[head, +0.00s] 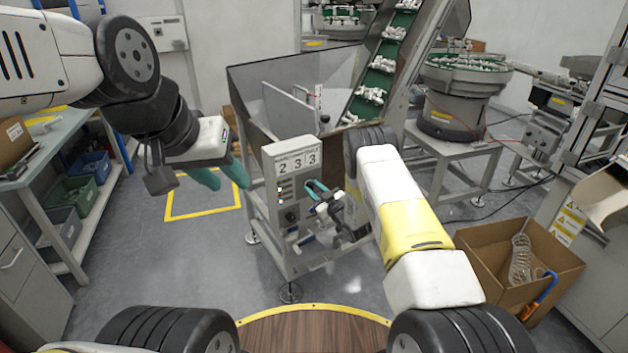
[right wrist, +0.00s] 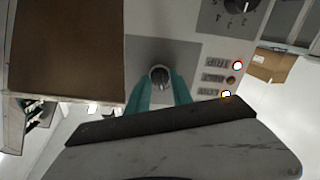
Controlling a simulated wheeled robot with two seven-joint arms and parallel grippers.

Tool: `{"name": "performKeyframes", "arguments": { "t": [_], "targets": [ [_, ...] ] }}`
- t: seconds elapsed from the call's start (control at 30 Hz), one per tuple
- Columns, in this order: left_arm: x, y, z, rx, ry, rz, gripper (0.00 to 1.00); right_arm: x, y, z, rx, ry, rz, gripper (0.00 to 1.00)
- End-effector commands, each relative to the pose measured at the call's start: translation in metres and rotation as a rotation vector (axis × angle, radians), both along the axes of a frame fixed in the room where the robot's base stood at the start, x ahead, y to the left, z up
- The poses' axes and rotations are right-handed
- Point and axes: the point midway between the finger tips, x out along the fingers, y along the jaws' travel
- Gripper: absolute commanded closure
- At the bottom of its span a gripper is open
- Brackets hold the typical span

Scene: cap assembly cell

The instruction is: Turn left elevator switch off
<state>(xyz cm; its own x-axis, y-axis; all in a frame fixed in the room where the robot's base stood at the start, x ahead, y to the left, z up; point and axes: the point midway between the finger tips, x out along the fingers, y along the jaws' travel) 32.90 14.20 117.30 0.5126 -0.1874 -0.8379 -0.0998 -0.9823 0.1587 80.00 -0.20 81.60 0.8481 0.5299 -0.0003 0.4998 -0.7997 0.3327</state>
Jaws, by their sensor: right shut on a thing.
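The control box (head: 291,190) stands on the front of the hopper machine, with a counter reading 233, a column of small lights and a dial. In the right wrist view, the round switch knob (right wrist: 160,77) sits on a grey square plate. My right gripper (head: 316,188) is at the box face; its teal fingers (right wrist: 159,92) are shut on the knob from both sides. The knob's pointer is partly visible, and its setting is hard to read. A red light (right wrist: 238,65) and a whitish light (right wrist: 226,94) show beside it. My left gripper (head: 222,177) is open and empty, left of the box.
The hopper (head: 247,95) and green-belted elevator (head: 382,64) stand behind the box. A bowl feeder (head: 458,90) is at right. A cardboard box (head: 480,260) with a coil lies on the floor at right. The floor within the yellow outline (head: 203,216) is clear.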

Motion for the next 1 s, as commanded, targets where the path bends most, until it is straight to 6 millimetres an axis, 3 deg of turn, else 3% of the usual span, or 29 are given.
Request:
{"name": "performKeyframes", "arguments": {
  "t": [0.5,1.0],
  "targets": [
    [0.0,0.0,0.0,0.0,0.0,0.0,0.64,-0.0005,0.0004,-0.0006,-0.314,-0.196,0.0,1.0],
    [0.0,0.0,0.0,0.0,0.0,0.0,0.64,-0.0007,0.0006,-0.001,-0.392,-0.244,0.001,1.0]
  ]
}}
